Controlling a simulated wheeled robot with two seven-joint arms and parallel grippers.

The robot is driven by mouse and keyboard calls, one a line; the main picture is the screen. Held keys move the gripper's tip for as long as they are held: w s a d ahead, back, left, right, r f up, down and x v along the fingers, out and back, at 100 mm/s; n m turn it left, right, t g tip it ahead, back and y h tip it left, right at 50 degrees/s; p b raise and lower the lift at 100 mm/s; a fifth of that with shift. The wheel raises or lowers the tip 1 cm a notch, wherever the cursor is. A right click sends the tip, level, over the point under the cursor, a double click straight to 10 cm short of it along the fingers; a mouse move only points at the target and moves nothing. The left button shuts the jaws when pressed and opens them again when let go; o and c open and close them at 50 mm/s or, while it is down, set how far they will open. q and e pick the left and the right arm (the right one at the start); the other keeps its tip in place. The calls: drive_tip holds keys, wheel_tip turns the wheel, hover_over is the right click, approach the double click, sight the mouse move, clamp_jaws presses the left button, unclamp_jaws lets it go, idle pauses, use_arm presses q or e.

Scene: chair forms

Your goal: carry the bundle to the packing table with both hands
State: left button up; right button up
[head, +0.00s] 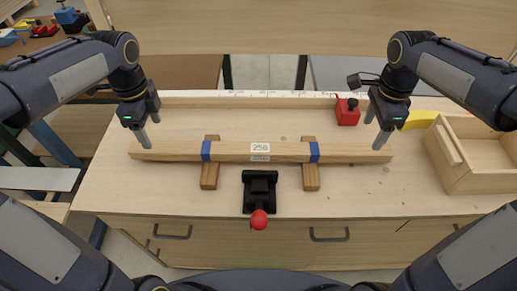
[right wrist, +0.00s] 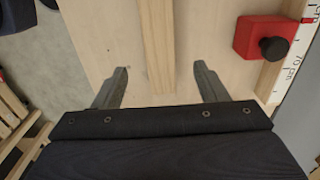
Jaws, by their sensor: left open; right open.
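The bundle (head: 230,151) is a long pale wooden bar with two blue bands and a white number label. It lies level across two short brown wooden supports (head: 210,176) (head: 311,178) on the workbench. My left gripper (head: 149,131) is open at its left end, and I cannot tell whether it touches. My right gripper (head: 376,133) is open at its right end. In the right wrist view the bundle's end (right wrist: 157,45) lies between the spread fingers of my right gripper (right wrist: 159,85), with gaps on both sides. I cannot tell which surface is the packing table.
A black clamp with a red knob (head: 259,219) stands in front of the bundle. A red block with a black knob (head: 347,112) and an open wooden box (head: 465,180) are at the right. A ruler strip (head: 250,94) runs along the back. Colored items stand on another surface (head: 45,43) far left.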

sight(159, 146)
use_arm(q)
wheel_tip(159, 146, down, 8)
drive_tip(key=shift+r, duration=0.15)
use_arm(e)
wheel_tip(159, 146, down, 8)
drive_tip(key=shift+r, duration=0.2)
use_arm(q)
clamp_jaws()
use_arm(e)
clamp_jaws()
use_arm(q)
drive_tip(key=shift+r, duration=0.1)
